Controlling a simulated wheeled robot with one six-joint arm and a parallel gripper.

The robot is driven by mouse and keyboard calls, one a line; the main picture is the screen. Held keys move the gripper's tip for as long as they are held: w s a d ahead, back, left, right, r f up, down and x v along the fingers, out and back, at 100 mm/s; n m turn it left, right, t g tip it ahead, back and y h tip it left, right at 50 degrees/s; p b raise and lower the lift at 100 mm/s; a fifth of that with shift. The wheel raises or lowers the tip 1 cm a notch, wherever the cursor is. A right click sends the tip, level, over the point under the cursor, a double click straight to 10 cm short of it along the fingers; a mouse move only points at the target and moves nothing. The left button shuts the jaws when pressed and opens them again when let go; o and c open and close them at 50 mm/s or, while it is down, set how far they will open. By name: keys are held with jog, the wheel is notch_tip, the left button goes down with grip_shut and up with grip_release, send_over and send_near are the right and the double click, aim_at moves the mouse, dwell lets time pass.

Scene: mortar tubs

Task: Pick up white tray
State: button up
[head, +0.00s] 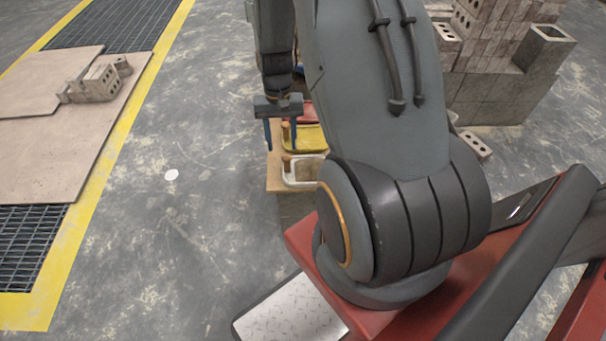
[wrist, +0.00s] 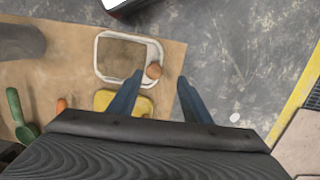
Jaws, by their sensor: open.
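The white tray (head: 302,185) lies on a tan board top, partly behind my arm in the head view. In the wrist view its whitish rim (wrist: 97,55) surrounds a brown inside, and a round brown knob (wrist: 153,71) sits at its right end. My gripper (head: 280,135) is open and empty, pointing down near the board's left edge, apart from the white tray. In the wrist view the fingers (wrist: 160,79) stand near the knob, the left fingertip appearing close to it. I cannot tell the height gap.
A yellow tray (head: 312,137) and a red one (head: 305,110) lie beyond the white tray on the board (head: 273,172). A green tool (wrist: 17,110) and a grey cylinder (wrist: 20,41) show in the wrist view.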

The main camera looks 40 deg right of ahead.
aim_at(287, 163)
jog(key=f, duration=0.2)
jog(key=d+f, duration=0.1)
jog(key=f, duration=0.1)
jog(key=shift+f, duration=0.25)
jog(key=shift+s+a+f+b, duration=0.1)
jog(key=shift+s+f+b, duration=0.1)
jog(key=shift+f, duration=1.3)
jog(key=shift+s+a+f+b, duration=0.1)
jog(key=shift+s+f+b, duration=0.1)
jog(key=shift+f, duration=1.25)
jog(key=shift+d, duration=0.1)
grip_shut()
